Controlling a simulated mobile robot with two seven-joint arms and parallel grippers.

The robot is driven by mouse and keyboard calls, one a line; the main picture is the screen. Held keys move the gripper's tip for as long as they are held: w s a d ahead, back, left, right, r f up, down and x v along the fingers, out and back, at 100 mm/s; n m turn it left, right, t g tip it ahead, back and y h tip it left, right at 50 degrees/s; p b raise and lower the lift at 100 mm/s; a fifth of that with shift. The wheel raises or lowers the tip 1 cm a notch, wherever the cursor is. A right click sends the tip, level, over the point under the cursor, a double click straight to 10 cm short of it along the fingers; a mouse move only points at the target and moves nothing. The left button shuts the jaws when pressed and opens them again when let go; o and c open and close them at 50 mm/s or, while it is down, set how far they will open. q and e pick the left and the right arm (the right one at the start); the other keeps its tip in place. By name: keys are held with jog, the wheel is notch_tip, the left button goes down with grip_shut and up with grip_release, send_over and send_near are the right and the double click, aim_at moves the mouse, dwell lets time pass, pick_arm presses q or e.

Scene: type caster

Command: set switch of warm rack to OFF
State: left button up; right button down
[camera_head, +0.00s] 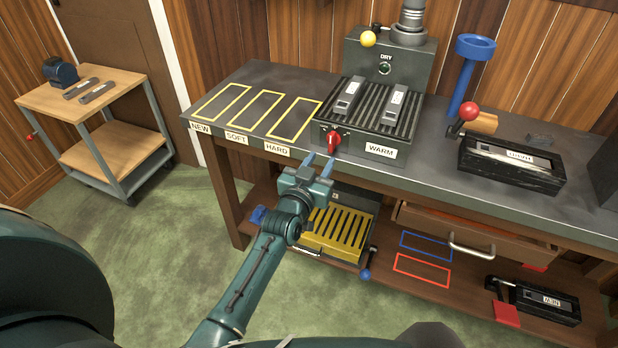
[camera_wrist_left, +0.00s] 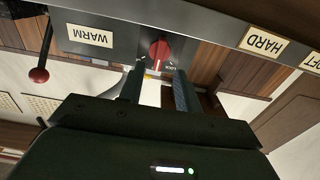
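The warm rack (camera_head: 350,143) is a dark ribbed unit on the bench, with a "WARM" label on its front. Its red switch knob (camera_head: 333,142) sits on the front face, left of the label; the knob also shows in the left wrist view (camera_wrist_left: 159,50). Two grey metal pieces (camera_head: 348,97) (camera_head: 394,104) lie on the rack. My left gripper (camera_head: 319,166) is open and empty, its fingers pointing at the knob from just below and in front, apart from it. My right gripper is not in view.
A "DRY" unit (camera_head: 385,68) with a yellow ball lever stands behind the rack. Yellow-outlined bench slots (camera_head: 292,118) lie left. A black box (camera_head: 511,168) and red-ball lever (camera_head: 469,111) are right. Below are a yellow slatted tray (camera_head: 338,232) and an open drawer (camera_head: 445,228).

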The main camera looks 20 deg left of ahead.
pick_arm(q)
jog(key=s, duration=0.7)
jog(key=shift+a, duration=0.15)
jog(key=shift+s+f, duration=0.1)
jog(key=shift+s, duration=0.05)
